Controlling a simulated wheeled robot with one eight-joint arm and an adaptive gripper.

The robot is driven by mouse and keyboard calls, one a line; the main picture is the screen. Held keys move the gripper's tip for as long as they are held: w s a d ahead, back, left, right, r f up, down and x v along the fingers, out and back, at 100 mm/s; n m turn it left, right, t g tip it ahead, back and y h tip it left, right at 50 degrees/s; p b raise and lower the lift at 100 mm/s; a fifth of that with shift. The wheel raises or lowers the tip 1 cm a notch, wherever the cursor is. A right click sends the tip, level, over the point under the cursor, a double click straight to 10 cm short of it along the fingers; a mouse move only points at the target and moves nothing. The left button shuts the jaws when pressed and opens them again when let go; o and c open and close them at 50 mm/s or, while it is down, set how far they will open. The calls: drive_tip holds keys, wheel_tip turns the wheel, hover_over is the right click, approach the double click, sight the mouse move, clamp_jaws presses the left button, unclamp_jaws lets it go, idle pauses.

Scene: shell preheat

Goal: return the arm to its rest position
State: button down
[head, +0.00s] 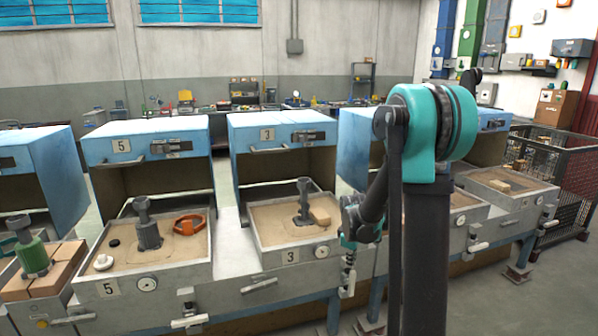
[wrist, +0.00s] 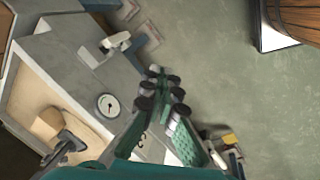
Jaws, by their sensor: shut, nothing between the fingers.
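My arm shows in teal and dark grey on the right side of the head view, reaching from its column towards station 3. My gripper (wrist: 161,84) points away from the wrist camera with its fingers together and nothing between them. In the wrist view it is beside the front of station 3's grey housing (wrist: 75,65), near the round gauge (wrist: 108,105). In the head view the wrist hangs in front of the right side of station 3, and the fingertips are hard to make out there.
Station 3's sand tray (head: 268,239) holds a dark stemmed part (head: 304,205) and a tan block (head: 320,215). A mesh crate (head: 565,170) stands right. Open floor lies in front.

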drive_tip(key=s+d+r+m+t, duration=0.1)
drive_tip(key=s+m, duration=1)
drive_tip(key=s, duration=1.4)
drive_tip(key=shift+s+r+t+y, duration=0.2)
drive_tip(key=shift+r+t+y, duration=0.2)
drive_tip(key=shift+r+t, duration=0.15)
